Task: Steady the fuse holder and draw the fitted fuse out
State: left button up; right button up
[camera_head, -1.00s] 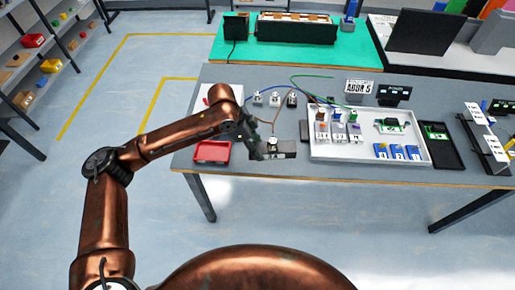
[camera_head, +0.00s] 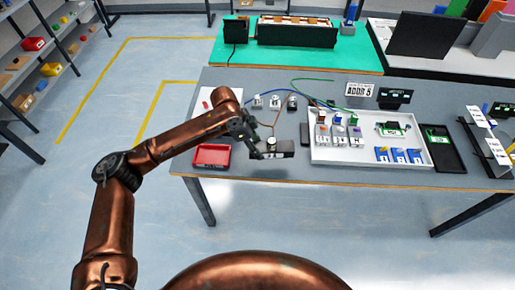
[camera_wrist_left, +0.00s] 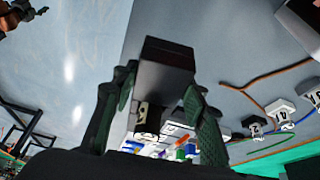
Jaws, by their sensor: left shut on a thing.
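The fuse holder is a dark block (camera_head: 284,151) at the front edge of the grey table, with a small pale round part (camera_head: 272,142) on top that looks like the fuse. My left gripper (camera_head: 258,150) is at the left end of this block. In the left wrist view the block (camera_wrist_left: 165,62) sits between the two dark green fingers of the left gripper (camera_wrist_left: 155,112), which is shut on it. A pale round part (camera_wrist_left: 148,120) shows beside the block there. The fuse's exact seating is too small to tell. My right gripper is not seen.
A red tray (camera_head: 211,165) lies left of the block. A white tray (camera_head: 360,165) with several small parts stands to the right, with a black tray (camera_head: 444,165) beyond it. Several small connectors with blue, brown and green wires (camera_head: 275,103) lie behind the block.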

pick_arm(q)
jog(key=shift+w+a+f+b, duration=0.1)
jog(key=shift+w+f+b, duration=0.35)
jog(key=shift+w+f, duration=0.5)
jog(key=shift+w+f+b, duration=0.45)
jog(key=shift+w+f, duration=0.3)
jog(key=shift+w, duration=0.35)
jog(key=shift+w+a+f+b, duration=0.1)
jog(key=shift+w+f+b, duration=0.65)
jog(key=shift+w, duration=0.25)
jog(key=shift+w+a+f+b, duration=0.1)
jog(key=shift+w+f+b, duration=0.55)
jog(key=shift+w+f, duration=0.25)
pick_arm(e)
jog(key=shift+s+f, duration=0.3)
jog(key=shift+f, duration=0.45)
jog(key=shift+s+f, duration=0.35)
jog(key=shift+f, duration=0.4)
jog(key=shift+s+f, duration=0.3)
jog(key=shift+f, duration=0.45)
pick_arm(q)
jog(key=shift+f, duration=0.8)
